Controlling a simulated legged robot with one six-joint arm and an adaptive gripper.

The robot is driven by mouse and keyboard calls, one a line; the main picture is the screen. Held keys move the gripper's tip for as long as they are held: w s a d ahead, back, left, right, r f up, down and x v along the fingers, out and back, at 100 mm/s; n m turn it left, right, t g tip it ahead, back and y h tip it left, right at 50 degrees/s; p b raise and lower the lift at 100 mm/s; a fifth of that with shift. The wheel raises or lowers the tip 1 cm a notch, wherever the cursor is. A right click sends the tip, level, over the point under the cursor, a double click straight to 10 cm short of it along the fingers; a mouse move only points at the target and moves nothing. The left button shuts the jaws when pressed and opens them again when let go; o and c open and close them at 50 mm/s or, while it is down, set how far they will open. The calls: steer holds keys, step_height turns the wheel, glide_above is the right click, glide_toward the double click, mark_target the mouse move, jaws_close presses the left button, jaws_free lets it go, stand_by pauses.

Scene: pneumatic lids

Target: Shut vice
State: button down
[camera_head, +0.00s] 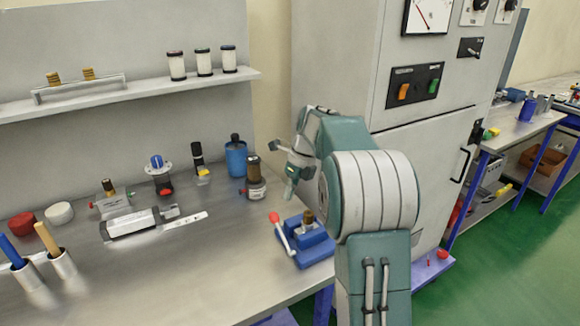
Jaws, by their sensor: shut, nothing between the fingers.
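The blue vice (314,250) sits near the right front edge of the metal workbench. Its lever with a red knob (275,217) slants up to the left at its left side. A brown cylindrical piece (308,218) stands at the top of the vice; I cannot tell how the jaws sit around it. My gripper (290,190) is above and behind the vice, pointing downward, shut and empty, apart from the vice and its lever. My arm stands to the right of the vice and hides part of the cabinet.
The bench (205,265) is bare left of the vice. A dark-topped cylinder (254,178) and a blue bottle (236,158) stand behind, close to my gripper. A grey cabinet (335,70) rises at the right. A shelf (130,92) with several jars hangs above the bench.

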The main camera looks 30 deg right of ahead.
step_height(320, 180, up, 7)
steer(key=w+d, duration=0.2)
steer(key=shift+w+d+r, duration=0.2)
steer(key=shift+d, duration=0.15)
steer(key=s+a+r+n+t+h, duration=0.1)
steer(key=s+a+r+n, duration=0.2)
steer(key=s+a+n, duration=0.4)
steer(key=s+a+r+n+t+h, duration=0.1)
steer(key=s+a+r+n+h, duration=0.1)
steer(key=s+a+n, duration=0.5)
steer(key=s+a+f+n+t, duration=0.1)
steer(key=s+f+n, duration=0.3)
steer(key=s+n, duration=0.4)
steer(key=s+a+f+n+t, duration=0.2)
steer(key=s+f+n, duration=0.2)
steer(key=s+n, duration=0.5)
steer(key=shift+s+a+f+h, duration=0.3)
steer(key=shift+f+h, duration=0.05)
steer(key=shift+h, duration=0.05)
